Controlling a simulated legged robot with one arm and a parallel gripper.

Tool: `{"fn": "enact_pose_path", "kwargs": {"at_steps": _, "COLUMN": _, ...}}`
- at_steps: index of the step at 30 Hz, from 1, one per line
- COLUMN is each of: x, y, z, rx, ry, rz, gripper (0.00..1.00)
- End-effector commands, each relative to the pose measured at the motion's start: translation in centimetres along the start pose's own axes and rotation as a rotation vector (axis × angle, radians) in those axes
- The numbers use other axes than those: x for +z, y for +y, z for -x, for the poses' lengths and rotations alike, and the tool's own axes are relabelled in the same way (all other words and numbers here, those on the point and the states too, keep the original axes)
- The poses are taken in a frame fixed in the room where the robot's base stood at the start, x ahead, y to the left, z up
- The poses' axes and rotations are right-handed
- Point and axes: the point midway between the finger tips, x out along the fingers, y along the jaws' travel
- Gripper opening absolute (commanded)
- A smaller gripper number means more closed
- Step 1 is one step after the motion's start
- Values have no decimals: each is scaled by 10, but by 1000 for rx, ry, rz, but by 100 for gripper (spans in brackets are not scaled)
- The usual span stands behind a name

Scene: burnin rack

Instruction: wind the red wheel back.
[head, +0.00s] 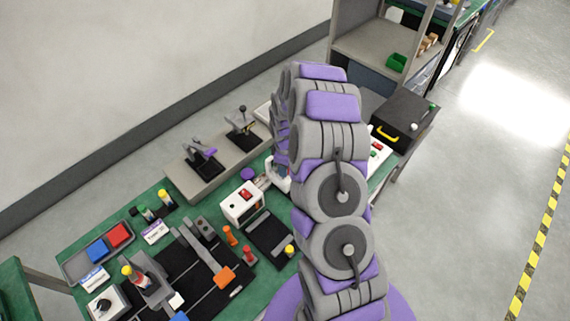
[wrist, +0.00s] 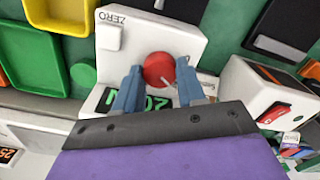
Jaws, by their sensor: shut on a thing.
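The red wheel (wrist: 158,70) shows in the wrist view as a round red knob on a white box (wrist: 180,33) marked ZERO. A green-digit display (wrist: 150,102) sits on the box below the wheel and is partly covered. My gripper (wrist: 160,76) has its two blue-grey fingers on either side of the wheel, shut on it. The wheel's lower edge lies near the fingers. In the head view my arm hides the wheel and most of the gripper.
A white box with a red switch (wrist: 274,114) stands close on the right in the wrist view; it also shows in the head view (head: 242,203). Yellow (wrist: 59,14) and green (wrist: 30,60) trays lie left.

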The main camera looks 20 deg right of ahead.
Motion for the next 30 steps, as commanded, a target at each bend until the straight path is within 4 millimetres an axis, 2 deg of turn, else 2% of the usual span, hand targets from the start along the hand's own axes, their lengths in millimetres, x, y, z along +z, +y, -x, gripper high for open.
{"fn": "enact_pose_path", "kwargs": {"at_steps": 30, "x": -1, "y": 1, "z": 0, "rx": 4, "ry": 0, "rz": 929, "gripper": 9}}
